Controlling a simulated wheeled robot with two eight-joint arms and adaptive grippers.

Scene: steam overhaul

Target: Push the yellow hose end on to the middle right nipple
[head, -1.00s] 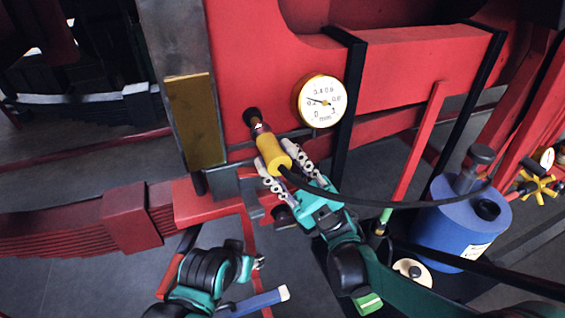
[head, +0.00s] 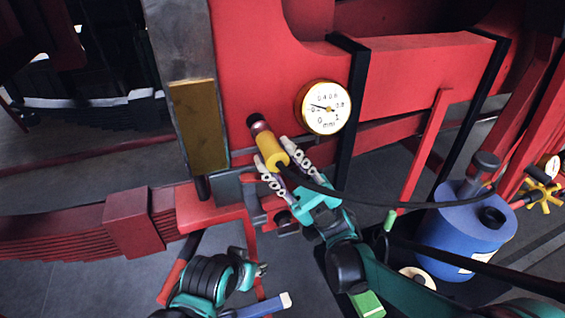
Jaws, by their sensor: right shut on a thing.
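The yellow hose end (head: 270,151) is between the fingers of my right gripper (head: 285,166), which is shut on it. A black hose runs from its lower end to the right. The dark nipple (head: 256,120) stands out from the red frame plate just above and left of the hose end, roughly in line with it. A pinkish band shows where they meet; I cannot tell how far the hose end is over the nipple. My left gripper (head: 262,262) is at the lower left, apart from the hose; its fingers are too small to read.
A round dial gauge (head: 324,107) sits right of the nipple. A brass-coloured plate (head: 198,125) is to its left. A blue canister (head: 462,240) stands at the lower right, near a yellow handwheel (head: 543,192). A red diagonal bar (head: 423,150) stands between gauge and canister.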

